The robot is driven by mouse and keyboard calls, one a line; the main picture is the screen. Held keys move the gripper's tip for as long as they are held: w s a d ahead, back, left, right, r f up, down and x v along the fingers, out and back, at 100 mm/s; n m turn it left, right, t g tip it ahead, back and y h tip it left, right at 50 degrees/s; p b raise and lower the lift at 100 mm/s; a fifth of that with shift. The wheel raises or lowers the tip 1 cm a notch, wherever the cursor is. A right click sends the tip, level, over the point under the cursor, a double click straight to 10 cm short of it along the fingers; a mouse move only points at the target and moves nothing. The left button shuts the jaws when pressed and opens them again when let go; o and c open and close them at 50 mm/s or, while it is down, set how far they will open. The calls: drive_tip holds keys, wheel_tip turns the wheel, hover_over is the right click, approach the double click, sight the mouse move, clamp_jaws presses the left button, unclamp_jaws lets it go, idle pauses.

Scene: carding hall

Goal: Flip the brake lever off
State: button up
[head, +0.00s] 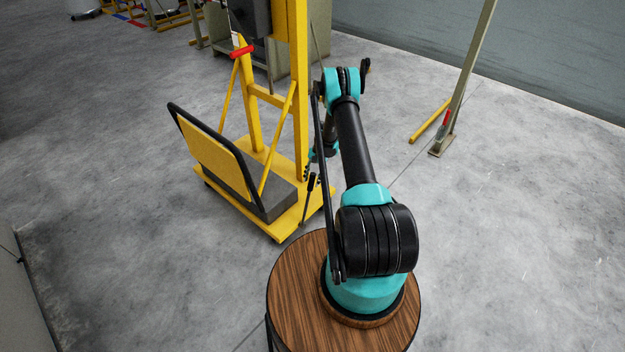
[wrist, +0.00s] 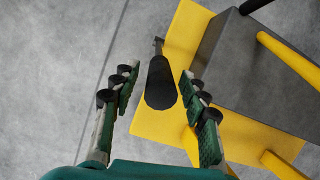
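The brake lever is a black-handled lever (wrist: 161,84) on a thin stalk at the edge of the yellow cart base (wrist: 150,121). In the head view the lever (head: 311,183) stands up from the right front corner of the cart base (head: 283,226), just below my arm's end. My gripper (wrist: 158,76) is open in the wrist view, with its two padded fingers apart. The black handle shows between the fingers, with a gap on each side. I cannot tell how far it is from the fingers in depth. In the head view my gripper is mostly hidden behind my arm.
The yellow cart carries a grey block (head: 272,198), a mast (head: 299,90), a black push handle (head: 176,112) and a red-ended grip (head: 241,52). A post (head: 463,85) stands at right. A round wooden table (head: 296,290) is under my arm. Concrete floor between is clear.

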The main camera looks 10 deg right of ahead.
drive_tip(key=v, duration=1.2)
drive_tip(key=shift+c, duration=0.2)
